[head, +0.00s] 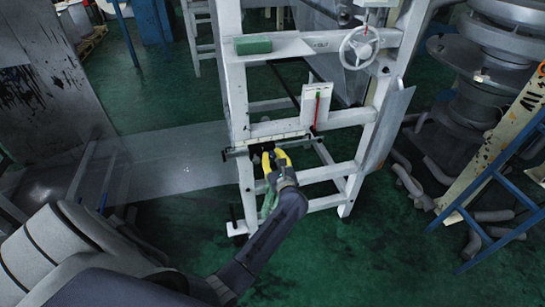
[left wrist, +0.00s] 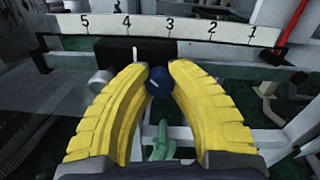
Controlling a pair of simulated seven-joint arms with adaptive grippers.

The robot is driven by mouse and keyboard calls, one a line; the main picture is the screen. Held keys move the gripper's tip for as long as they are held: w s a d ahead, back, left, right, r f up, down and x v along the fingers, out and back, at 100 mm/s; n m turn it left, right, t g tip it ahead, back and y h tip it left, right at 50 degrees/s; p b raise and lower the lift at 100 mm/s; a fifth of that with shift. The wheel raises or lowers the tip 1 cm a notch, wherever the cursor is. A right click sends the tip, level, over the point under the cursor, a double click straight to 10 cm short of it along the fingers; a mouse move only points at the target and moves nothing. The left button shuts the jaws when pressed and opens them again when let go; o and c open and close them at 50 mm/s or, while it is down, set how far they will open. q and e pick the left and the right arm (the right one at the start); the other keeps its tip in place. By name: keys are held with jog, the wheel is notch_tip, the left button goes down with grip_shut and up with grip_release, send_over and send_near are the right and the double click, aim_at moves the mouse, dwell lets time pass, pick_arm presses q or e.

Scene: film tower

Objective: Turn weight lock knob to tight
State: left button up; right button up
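The weight lock knob (left wrist: 158,83) is small, round and dark blue, with a pale mark on its face. It sits in front of a black weight block (left wrist: 119,53) under the numbered scale. My left gripper (left wrist: 159,72) has its yellow fingers on either side of the knob, partly closed, with no clear gap beside it. In the head view my left gripper (head: 275,160) is at the front of the white frame, and its fingers hide the knob. My right gripper is not in view.
The numbered scale bar (left wrist: 176,29) crosses just beyond my fingertips. A blue ladder (head: 492,175) and a stacked machine (head: 490,70) stand at right. Green floor is open in front.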

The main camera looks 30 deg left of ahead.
pick_arm(q)
grip_shut()
jog(key=shift+m, duration=0.4)
jog(key=m, duration=0.7)
jog(key=shift+d+m, duration=0.1)
jog(key=shift+m, duration=0.3)
jog(key=m, duration=0.5)
jog(key=shift+t, duration=0.3)
jog(key=shift+w+f+m, duration=0.1)
jog(key=shift+m, duration=2.4)
jog(key=o, duration=0.6)
grip_release()
